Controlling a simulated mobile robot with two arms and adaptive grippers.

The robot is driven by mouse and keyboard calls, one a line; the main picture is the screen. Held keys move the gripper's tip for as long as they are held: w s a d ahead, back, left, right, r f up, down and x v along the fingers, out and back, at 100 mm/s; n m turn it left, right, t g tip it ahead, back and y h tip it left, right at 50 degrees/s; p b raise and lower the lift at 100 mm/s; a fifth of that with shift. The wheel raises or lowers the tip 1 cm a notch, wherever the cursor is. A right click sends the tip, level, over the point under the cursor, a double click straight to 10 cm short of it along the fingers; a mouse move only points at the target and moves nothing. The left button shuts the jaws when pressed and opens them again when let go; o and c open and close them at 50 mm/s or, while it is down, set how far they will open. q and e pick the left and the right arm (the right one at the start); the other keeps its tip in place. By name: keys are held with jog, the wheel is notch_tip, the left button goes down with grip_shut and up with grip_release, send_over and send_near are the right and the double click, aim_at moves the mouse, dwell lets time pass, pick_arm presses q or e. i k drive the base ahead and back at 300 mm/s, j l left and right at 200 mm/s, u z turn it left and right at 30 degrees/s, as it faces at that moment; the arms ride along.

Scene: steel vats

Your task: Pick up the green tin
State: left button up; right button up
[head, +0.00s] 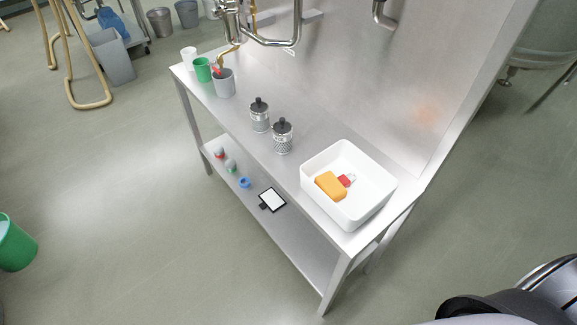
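A green cup-like tin (203,70) stands upright near the far left end of the steel table. A white cup (189,58) stands beside it, and a grey cup (224,83) holding something with a red part stands on its other side. A smaller object with a green part (231,165) lies on the lower shelf; it is too small to tell what it is. Neither of my grippers is in view.
The steel table (312,188) carries two metal jars with black lids (260,116) and a white basin (375,214) holding an orange block and a red-and-white item. Pipes overhang its back. A blue item (244,183) and a framed white panel (272,200) are on the lower shelf. Floor in front is clear.

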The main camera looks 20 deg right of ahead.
aim_at(230, 165)
jog(key=i+j+z, duration=0.1)
jog(key=i+j, duration=0.45)
jog(key=j, duration=0.25)
jog(key=i+j+z, duration=0.15)
jog(key=i+j, duration=0.1)
jog(key=j, duration=0.1)
